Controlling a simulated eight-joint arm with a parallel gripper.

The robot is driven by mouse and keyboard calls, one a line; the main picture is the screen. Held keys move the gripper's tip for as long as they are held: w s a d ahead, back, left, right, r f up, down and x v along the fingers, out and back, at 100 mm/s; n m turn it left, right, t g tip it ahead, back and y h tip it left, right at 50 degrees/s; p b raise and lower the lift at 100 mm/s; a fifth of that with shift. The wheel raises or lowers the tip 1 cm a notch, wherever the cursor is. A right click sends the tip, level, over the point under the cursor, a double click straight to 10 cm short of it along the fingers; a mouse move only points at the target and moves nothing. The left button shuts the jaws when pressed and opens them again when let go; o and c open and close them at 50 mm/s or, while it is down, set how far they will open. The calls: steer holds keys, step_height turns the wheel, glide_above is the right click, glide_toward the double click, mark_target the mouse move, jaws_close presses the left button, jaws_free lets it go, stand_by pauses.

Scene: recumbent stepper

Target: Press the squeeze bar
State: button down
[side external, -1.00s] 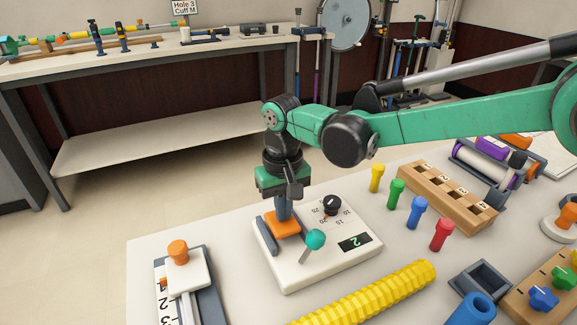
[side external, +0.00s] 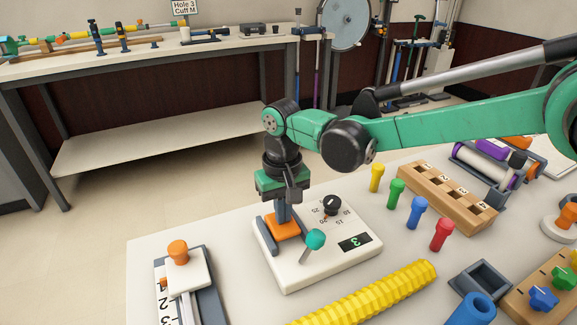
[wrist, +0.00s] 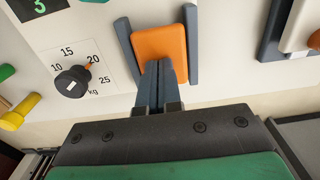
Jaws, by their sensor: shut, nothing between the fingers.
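The squeeze bar is an orange plate (side external: 287,229) between two dark grey rails on a white box (side external: 318,262). My gripper (side external: 283,215) points down over the bar with its fingers shut and empty. In the wrist view the orange bar (wrist: 160,45) shows between its rails, and the closed fingertips (wrist: 158,64) overlap its near edge. They look in contact with it, though the exact gap is hard to see. The box carries a display (side external: 355,243) that reads 3, a black dial (side external: 332,205) with kg marks, and a teal-knobbed lever (side external: 315,240).
A slider device with an orange knob (side external: 178,249) stands to the left. A yellow ribbed tube (side external: 365,295) lies in front. Several coloured pegs and a wooden peg block (side external: 440,192) are to the right. The table left of the box is mostly clear.

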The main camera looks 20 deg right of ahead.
step_height(320, 180, up, 13)
stand_by(0.3)
steer(key=shift+f, duration=0.1)
steer(key=s+d+r+t, duration=0.1)
steer(key=s+d+t, duration=0.25)
steer(key=d, duration=0.65)
steer(key=s+d+f+t, duration=0.3)
steer(key=s+d+f, duration=0.2)
steer(key=s+d, duration=0.2)
steer(key=shift+s+d+f+t, duration=0.35)
steer(key=shift+s+f, duration=0.05)
steer(key=shift+s, duration=0.35)
stand_by(0.3)
